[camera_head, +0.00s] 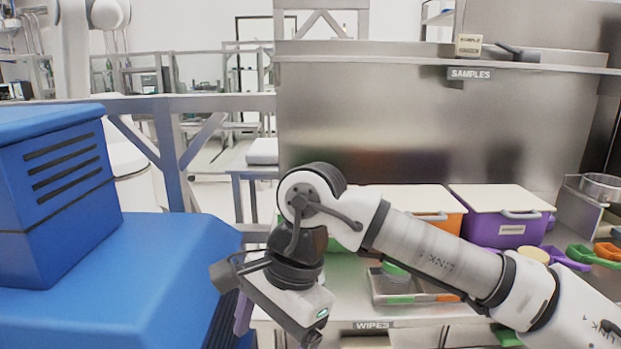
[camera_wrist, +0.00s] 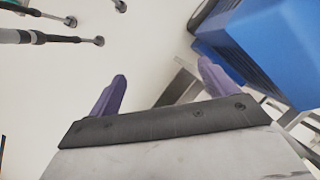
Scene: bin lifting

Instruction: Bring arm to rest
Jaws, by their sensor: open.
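My arm reaches in from the lower right of the head view and bends down at its elbow in the middle. Its wrist end hangs in front of the metal bench, beside the blue surface. My gripper (camera_wrist: 160,90) shows in the wrist view with its two purple fingers wide apart and nothing between them. In the head view the fingers are mostly hidden, with a little purple near the bench's left edge.
A blue box (camera_head: 60,200) stands on a blue surface (camera_head: 130,260) at left. The bench (camera_head: 300,325) holds an orange bin (camera_head: 437,220), a purple bin (camera_head: 505,228) and a small tray (camera_head: 390,285). A shelf (camera_head: 420,60) labelled SAMPLES runs above.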

